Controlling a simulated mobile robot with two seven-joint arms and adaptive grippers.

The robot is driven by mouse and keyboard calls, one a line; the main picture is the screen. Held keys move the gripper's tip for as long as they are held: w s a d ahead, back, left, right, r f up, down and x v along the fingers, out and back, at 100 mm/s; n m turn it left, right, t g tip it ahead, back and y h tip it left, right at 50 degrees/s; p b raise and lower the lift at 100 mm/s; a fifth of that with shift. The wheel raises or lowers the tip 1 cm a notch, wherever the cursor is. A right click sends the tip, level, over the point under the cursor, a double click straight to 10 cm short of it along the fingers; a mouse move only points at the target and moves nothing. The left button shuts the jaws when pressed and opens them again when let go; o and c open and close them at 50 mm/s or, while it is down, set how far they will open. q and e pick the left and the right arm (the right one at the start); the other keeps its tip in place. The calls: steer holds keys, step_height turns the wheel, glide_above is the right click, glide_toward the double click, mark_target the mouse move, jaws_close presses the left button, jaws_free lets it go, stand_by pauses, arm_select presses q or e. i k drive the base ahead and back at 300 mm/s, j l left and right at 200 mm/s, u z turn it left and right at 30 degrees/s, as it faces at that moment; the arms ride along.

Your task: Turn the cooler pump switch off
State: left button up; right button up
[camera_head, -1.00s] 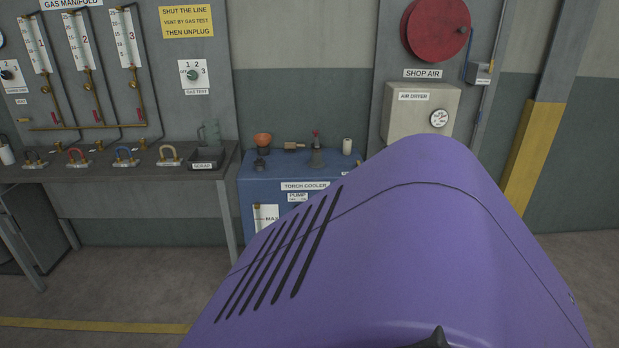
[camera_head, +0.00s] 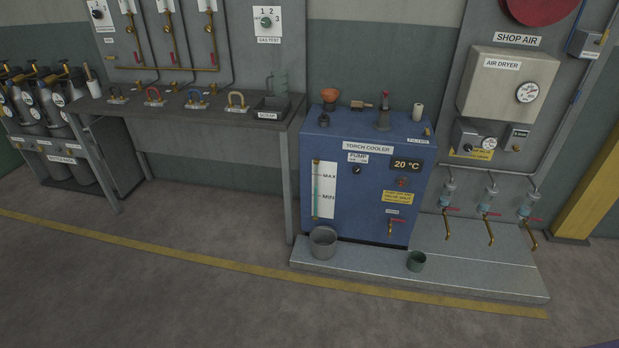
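The torch cooler (camera_head: 346,200) is a blue cabinet standing on a low grey platform. Its pump switch (camera_head: 356,170) is a small dark knob just under the PUMP label (camera_head: 357,158) on the upper front face. The knob is too small to tell which way it points. A display (camera_head: 407,164) to its right reads 20 °C. Neither of my grippers is in view. Nothing covers the front of the cooler.
Air taps (camera_head: 489,228) stick out at right. The floor (camera_head: 200,290) in front is clear.

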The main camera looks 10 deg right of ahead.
mark_target(356, 170)
steer(key=z, duration=0.75)
steer(key=i+j, duration=0.3)
steer(key=i, duration=0.2)
steer(key=i+j, duration=0.35)
steer(key=i, duration=0.15)
steer(key=i+j+z, duration=0.1)
steer(key=i+j, duration=0.2)
steer(key=i, duration=0.25)
steer(key=i+j, duration=0.35)
steer(key=i, duration=0.15)
